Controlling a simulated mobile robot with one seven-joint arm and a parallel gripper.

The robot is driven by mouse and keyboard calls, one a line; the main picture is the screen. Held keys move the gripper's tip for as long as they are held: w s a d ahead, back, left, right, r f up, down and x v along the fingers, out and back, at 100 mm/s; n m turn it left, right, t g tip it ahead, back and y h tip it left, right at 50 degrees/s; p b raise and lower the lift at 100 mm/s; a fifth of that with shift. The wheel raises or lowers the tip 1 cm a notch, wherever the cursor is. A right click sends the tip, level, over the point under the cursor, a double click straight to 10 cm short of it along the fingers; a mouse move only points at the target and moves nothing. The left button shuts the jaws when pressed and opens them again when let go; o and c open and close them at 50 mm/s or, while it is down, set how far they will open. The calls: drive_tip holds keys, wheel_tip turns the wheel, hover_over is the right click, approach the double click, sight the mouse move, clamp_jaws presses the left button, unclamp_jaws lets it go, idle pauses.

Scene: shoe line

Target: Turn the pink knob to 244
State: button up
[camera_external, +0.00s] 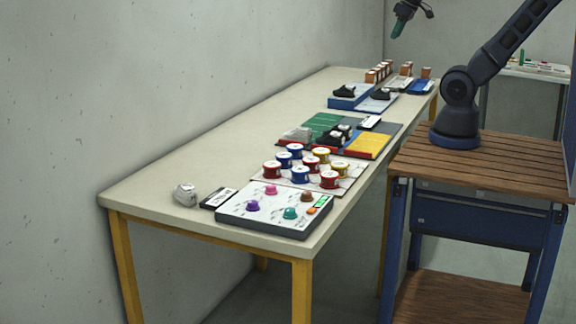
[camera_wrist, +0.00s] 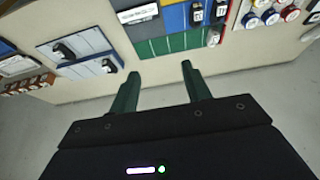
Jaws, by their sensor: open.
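The pink knob (camera_external: 271,190) stands on a white control panel (camera_external: 262,221) at the near end of the long table. The panel also bears a purple knob (camera_external: 253,205), a teal knob (camera_external: 290,213), a brown knob (camera_external: 307,196), an orange part and a green display (camera_external: 322,202). The knob's pointer and the display's figures are too small to read. My gripper (camera_external: 398,30) is high above the far part of the table, well away from the panel. In the wrist view its two green fingers (camera_wrist: 160,88) are apart with nothing between them. The wrist view does not show the pink knob.
Red, blue and yellow spools (camera_external: 300,174) stand just behind the panel. A grey lump (camera_external: 186,194) and a dark label block (camera_external: 219,198) lie left of it. Colored trays (camera_external: 369,145) and shoe stands (camera_external: 347,103) sit farther back. The table's left side is clear.

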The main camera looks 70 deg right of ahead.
drive_tip(key=w+a+r+m+g+y, duration=0.2)
drive_tip(key=w+a+r, duration=0.1)
drive_tip(key=w+a, duration=1.05)
drive_tip(key=w+a+f+m+g+y, duration=0.1)
drive_tip(key=w+a+f, duration=0.1)
drive_tip(key=w+a, duration=0.5)
drive_tip(key=w+a+f+g, duration=0.2)
drive_tip(key=w+a, duration=0.2)
drive_tip(key=a, duration=0.5)
drive_tip(key=m+g, duration=0.3)
hover_over(271, 186)
drive_tip(key=w+d, duration=0.3)
drive_tip(key=w, duration=0.2)
wheel_tip(271, 186, down, 22)
drive_tip(key=shift+h, duration=0.4)
drive_tip(key=x, duration=1.1)
drive_tip(key=shift+s+a, duration=0.2)
drive_tip(key=shift+s, duration=0.25)
drive_tip(key=shift+g, duration=0.3)
drive_tip(key=c, duration=1)
